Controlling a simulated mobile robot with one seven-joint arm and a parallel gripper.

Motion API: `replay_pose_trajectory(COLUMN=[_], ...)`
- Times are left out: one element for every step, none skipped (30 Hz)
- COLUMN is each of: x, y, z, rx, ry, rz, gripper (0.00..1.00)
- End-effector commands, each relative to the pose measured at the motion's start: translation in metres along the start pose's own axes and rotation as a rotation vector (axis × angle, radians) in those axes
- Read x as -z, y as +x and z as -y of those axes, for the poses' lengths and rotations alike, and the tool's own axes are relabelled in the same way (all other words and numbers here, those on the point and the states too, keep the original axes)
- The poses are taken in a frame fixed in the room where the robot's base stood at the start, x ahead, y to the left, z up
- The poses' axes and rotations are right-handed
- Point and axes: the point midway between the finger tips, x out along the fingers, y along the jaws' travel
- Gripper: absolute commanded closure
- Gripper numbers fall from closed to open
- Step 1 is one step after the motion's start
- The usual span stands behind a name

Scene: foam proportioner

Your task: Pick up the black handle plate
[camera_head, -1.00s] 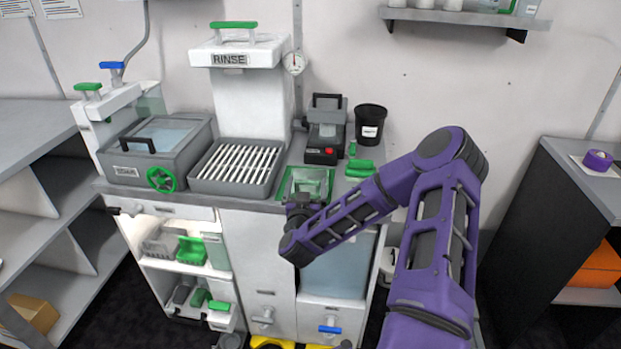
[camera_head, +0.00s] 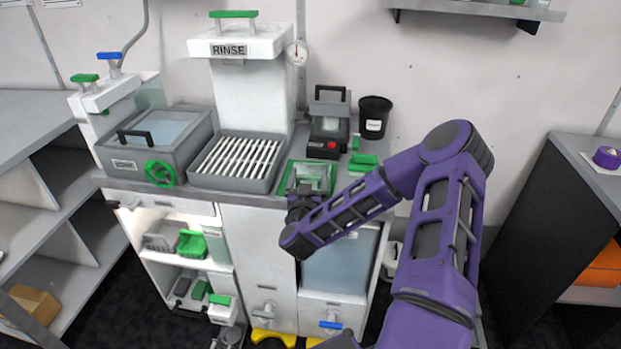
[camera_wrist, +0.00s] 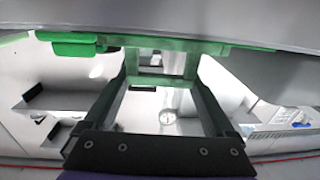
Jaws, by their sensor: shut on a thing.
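My gripper (camera_head: 301,192) is at the front edge of the counter, by the green-framed tray (camera_head: 285,186). In the wrist view my gripper (camera_wrist: 162,62) shows two dark fingers standing apart, with green framing between and behind their tips. No separate black handle plate shows clearly. One black handle (camera_head: 135,137) is on the lid of the grey basin at left. Another black handle (camera_head: 330,90) tops the grey device behind the tray.
The slatted drain tray (camera_head: 236,162) and white RINSE tower (camera_head: 252,95) stand left of my gripper. A black cup (camera_head: 374,117) and green blocks (camera_head: 363,162) are to the right. Open shelves with a green basket (camera_head: 192,243) are below at left. A wall shelf (camera_head: 480,12) is above.

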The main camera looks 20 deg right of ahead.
Motion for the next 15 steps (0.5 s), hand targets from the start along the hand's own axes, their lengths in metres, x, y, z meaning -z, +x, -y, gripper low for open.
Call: replay_pose_trajectory(x=[-0.0001, -0.0001, -0.0001, -0.0001, -0.0001, -0.0001, 0.0013, 0.0013, 0.0013, 0.0013, 0.0012, 0.0013, 0.0015, 0.002, 0.003], y=[0.0, 0.0001, 0.0001, 0.0001, 0.0001, 0.0001, 0.0004, 0.0004, 0.0004, 0.0004, 0.0004, 0.0004, 0.0004, 0.0004, 0.0005], z=[0.0001, 0.0001, 0.0001, 0.0001, 0.0001, 0.0001, 0.0003, 0.0003, 0.0003, 0.0003, 0.0003, 0.0003, 0.0003, 0.0003, 0.0003], rx=[0.0, 0.0, 0.0, 0.0, 0.0, 0.0, 0.0, 0.0, 0.0, 0.0, 0.0, 0.0, 0.0, 0.0, 0.001], ry=[0.0, 0.0, 0.0, 0.0, 0.0, 0.0, 0.001, 0.001, 0.0, 0.001, 0.0, 0.0, 0.0, 0.0, 0.0], rz=[0.0, 0.0, 0.0, 0.0, 0.0, 0.0, -0.003, -0.003, -0.003, -0.003, -0.003, -0.003, -0.003, -0.003, -0.003], gripper=[0.65, 0.7, 0.77, 0.83, 0.88, 0.95, 0.99, 0.99, 0.99, 0.99, 0.99, 0.99, 0.99, 0.99, 0.99])
